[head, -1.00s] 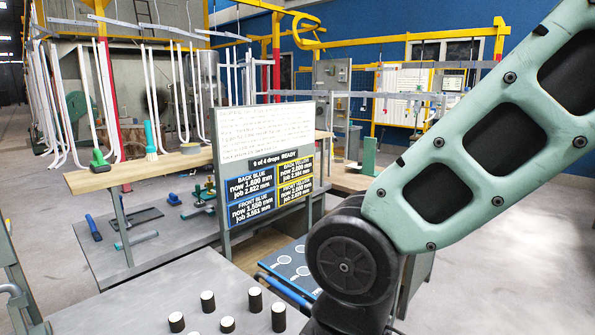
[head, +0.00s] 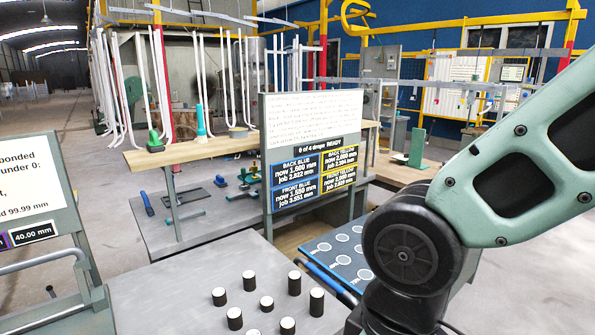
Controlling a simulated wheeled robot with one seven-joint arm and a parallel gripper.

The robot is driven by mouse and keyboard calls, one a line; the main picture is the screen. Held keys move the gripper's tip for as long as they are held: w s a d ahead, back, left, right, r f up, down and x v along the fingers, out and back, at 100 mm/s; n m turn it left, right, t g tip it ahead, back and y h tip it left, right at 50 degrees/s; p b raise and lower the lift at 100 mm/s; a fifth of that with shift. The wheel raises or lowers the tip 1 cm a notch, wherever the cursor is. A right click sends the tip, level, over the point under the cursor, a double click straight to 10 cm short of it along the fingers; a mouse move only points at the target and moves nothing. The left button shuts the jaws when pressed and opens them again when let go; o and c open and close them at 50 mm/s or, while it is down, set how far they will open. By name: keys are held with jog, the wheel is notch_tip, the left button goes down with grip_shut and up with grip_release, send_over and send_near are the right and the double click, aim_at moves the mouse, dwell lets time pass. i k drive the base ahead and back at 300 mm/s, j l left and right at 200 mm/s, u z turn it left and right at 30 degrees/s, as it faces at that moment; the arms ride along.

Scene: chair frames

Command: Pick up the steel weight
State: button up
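I cannot pick out a steel weight for certain in the head view. Several short dark cylinders with white tops (head: 316,302) stand upright on a grey tabletop (head: 175,290) at the bottom. Their material cannot be told. My gripper is not in view; only the green and black upper links of my arm show at the right.
A sign board (head: 312,150) stands behind the cylinders. A blue panel with white outlines (head: 340,255) lies right of the table. Another sign (head: 30,190) stands at the left. Grey floor is open at the far left.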

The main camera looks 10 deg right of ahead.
aim_at(317, 295)
jog(key=i+l+z, duration=0.15)
jog(key=i, duration=0.4)
jog(key=i+z, duration=0.1)
jog(key=i, duration=0.4)
jog(key=l, duration=0.1)
